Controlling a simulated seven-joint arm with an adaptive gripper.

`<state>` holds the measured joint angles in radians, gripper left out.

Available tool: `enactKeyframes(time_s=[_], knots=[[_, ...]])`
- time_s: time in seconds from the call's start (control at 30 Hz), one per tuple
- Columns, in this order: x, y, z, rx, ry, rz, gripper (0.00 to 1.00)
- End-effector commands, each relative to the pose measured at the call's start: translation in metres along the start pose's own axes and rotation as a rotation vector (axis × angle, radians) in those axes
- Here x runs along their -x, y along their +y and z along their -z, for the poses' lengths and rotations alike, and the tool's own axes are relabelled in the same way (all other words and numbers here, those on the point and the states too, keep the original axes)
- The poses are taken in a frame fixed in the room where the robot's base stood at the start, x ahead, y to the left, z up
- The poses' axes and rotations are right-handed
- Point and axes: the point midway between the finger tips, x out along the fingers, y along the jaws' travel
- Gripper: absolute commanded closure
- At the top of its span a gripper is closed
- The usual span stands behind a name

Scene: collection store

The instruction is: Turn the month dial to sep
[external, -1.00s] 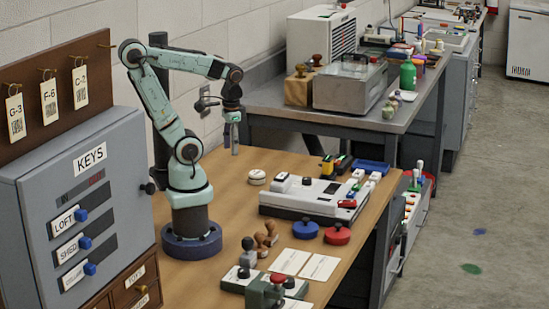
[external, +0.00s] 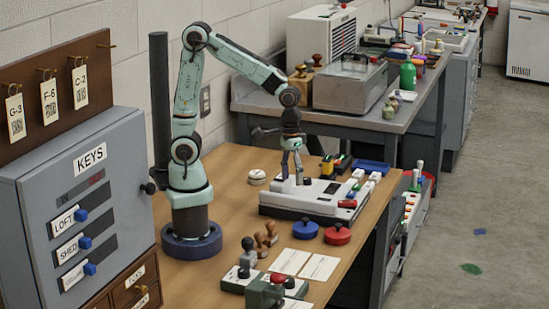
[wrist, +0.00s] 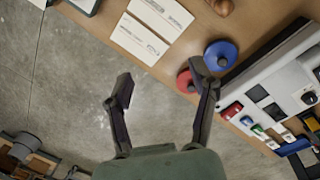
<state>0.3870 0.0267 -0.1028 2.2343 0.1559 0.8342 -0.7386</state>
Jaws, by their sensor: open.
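A white box-shaped device (external: 290,206) with a dark knob (external: 307,181) on top lies on the wooden table. In the wrist view the device (wrist: 260,75) is at the right edge, with a small round dial (wrist: 309,98) on its face. I cannot read any month marking or tell the dial's setting. My gripper (external: 292,179) is over the device in the external view, fingers pointing down. In the wrist view my gripper (wrist: 162,82) has its fingers apart and nothing between them; the dial is to the right of them.
A blue round tin (external: 306,229) and a red round tin (external: 337,234) stand at the device's front. White cards (external: 318,267) and wooden-handled stamps (external: 266,240) lie nearer the camera. A grey key cabinet (external: 125,190) stands at left. A small white round object (external: 257,177) is behind the device.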

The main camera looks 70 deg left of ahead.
Motion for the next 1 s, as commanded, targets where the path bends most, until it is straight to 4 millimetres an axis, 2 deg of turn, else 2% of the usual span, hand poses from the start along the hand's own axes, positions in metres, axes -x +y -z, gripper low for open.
enactKeyframes(time_s=[0.03,0.1,0.13,0.2,0.3,0.37,0.57,0.8,1.0], knots=[[-0.025,0.027,-0.016,-0.082,-0.075,0.015,0.41],[-0.056,0.055,-0.044,-0.192,-0.166,0.042,0.41],[-0.068,0.063,-0.057,-0.240,-0.204,0.059,0.41],[-0.094,0.073,-0.088,-0.336,-0.281,0.108,0.41],[-0.120,0.073,-0.124,-0.431,-0.358,0.180,0.41],[-0.128,0.070,-0.137,-0.467,-0.381,0.208,0.41],[-0.143,0.066,-0.150,-0.496,-0.388,0.221,0.41],[-0.177,0.054,-0.161,-0.494,-0.387,0.221,0.41],[-0.190,0.051,-0.165,-0.493,-0.384,0.218,0.41]])
